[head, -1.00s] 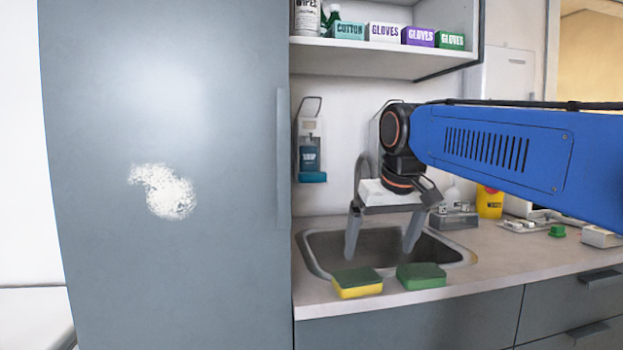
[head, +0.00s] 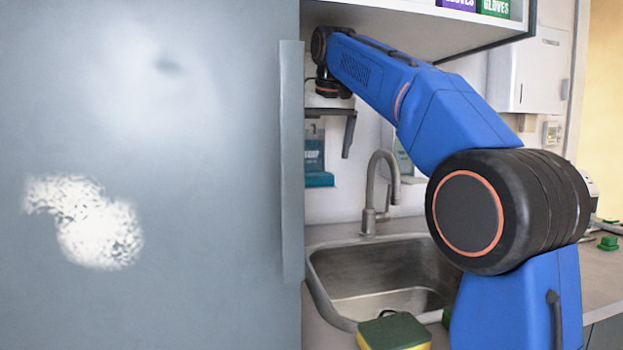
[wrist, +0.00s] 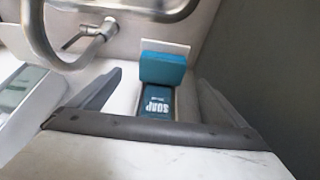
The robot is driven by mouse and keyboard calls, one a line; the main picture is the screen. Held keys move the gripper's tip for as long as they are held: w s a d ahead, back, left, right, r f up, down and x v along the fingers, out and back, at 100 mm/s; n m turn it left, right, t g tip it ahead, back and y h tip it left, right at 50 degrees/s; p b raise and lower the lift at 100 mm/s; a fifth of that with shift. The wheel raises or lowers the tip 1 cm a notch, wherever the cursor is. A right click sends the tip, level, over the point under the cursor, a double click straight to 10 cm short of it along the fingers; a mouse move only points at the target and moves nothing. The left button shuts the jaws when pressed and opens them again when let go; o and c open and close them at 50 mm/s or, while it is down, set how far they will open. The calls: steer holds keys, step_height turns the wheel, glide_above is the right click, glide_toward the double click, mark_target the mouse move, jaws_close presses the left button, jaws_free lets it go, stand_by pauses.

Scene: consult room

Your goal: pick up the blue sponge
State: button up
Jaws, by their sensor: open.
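No blue sponge shows in either view now. A yellow sponge with a green top (head: 395,332) lies on the counter in front of the sink, cut by the lower edge of the head view.
A tall grey cabinet (head: 150,290) fills the left, close to my gripper. A shelf (head: 420,25) with glove boxes hangs above my arm. The steel sink (head: 375,275) and its tap (head: 371,190) are below. The tap also shows in the wrist view (wrist: 92,32).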

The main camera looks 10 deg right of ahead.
mark_target(316, 174)
steer(key=shift+w+a+x, duration=0.1)
steer(key=shift+w+x, duration=0.05)
steer(key=shift+x, duration=1.1)
steer(key=shift+w+a+x, duration=0.1)
steer(key=shift+w+x, duration=0.05)
steer(key=shift+x, duration=1.15)
steer(key=shift+w+a+x, duration=0.1)
steer(key=shift+w+x, duration=0.05)
steer(key=shift+x, duration=1.1)
steer(key=shift+r, duration=0.15)
steer(key=c, duration=1.2)
